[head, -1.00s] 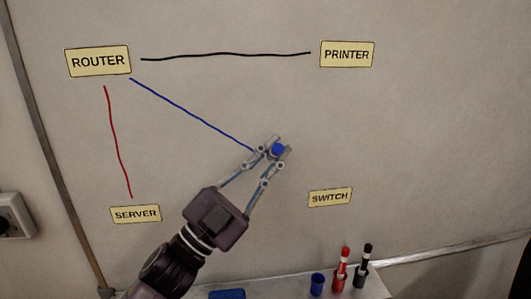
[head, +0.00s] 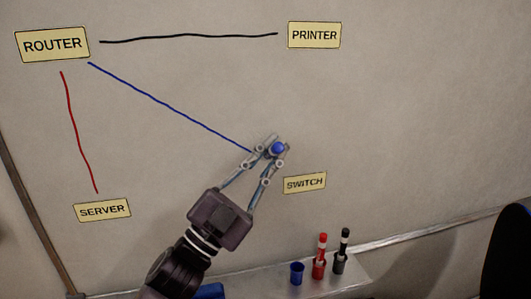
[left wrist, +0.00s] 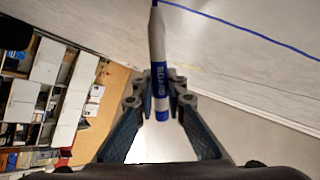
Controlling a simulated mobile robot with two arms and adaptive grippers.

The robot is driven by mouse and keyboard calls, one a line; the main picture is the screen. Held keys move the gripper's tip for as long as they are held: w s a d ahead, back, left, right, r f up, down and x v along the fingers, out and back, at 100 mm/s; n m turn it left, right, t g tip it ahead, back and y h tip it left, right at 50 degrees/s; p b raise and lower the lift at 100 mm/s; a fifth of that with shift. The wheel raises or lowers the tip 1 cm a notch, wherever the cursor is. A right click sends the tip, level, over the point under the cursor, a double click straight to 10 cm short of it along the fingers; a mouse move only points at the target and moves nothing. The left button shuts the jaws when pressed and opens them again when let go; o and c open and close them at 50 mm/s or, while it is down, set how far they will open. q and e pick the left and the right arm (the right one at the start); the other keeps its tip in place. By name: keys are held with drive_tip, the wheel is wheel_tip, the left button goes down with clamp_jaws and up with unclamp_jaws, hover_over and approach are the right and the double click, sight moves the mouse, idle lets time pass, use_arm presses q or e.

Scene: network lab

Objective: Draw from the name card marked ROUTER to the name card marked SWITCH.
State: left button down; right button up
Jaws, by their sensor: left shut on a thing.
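My left gripper (head: 268,150) is shut on a blue-and-white marker (left wrist: 159,60); in the head view only the marker's blue end (head: 278,148) shows. In the left wrist view the marker's tip points up toward the board, beside a blue line (left wrist: 235,25). The ROUTER card (head: 52,45) is at the board's upper left. The blue line (head: 165,104) runs from near it down right to my left gripper. The SWITCH card (head: 304,183) is a little below and right of the gripper, apart from the line. Whether the tip touches the board is hidden.
A black line joins the ROUTER side to the PRINTER card (head: 314,35); a red line runs down to the SERVER card (head: 102,210). A ledge below holds a blue cup (head: 297,273), red marker (head: 320,257), black marker (head: 342,252) and a blue block (head: 208,291).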

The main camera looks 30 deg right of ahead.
use_arm(q)
drive_tip(key=s+d+f+b, duration=0.1)
drive_tip(key=d+f+b, duration=0.3)
drive_tip(key=d, duration=0.1)
drive_tip(key=shift+s+d, duration=0.15)
drive_tip(key=shift+s, duration=0.15)
idle(0.4)
drive_tip(key=shift+s, duration=0.15)
drive_tip(key=shift+s+a+p, duration=0.3)
drive_tip(key=shift+s+p, duration=0.05)
drive_tip(key=shift+s, duration=0.55)
drive_tip(key=shift+s+a+p, duration=0.35)
drive_tip(key=shift+s, duration=0.6)
drive_tip(key=shift+s+a+p, duration=0.3)
drive_tip(key=shift+s+p, duration=0.05)
drive_tip(key=shift+s, duration=0.55)
drive_tip(key=shift+s+a+p, duration=0.2)
drive_tip(key=shift+s+a, duration=0.05)
drive_tip(key=shift+s, duration=0.5)
drive_tip(key=shift+s+a+p, duration=0.2)
drive_tip(key=shift+s+a, duration=0.05)
drive_tip(key=shift+s, duration=0.45)
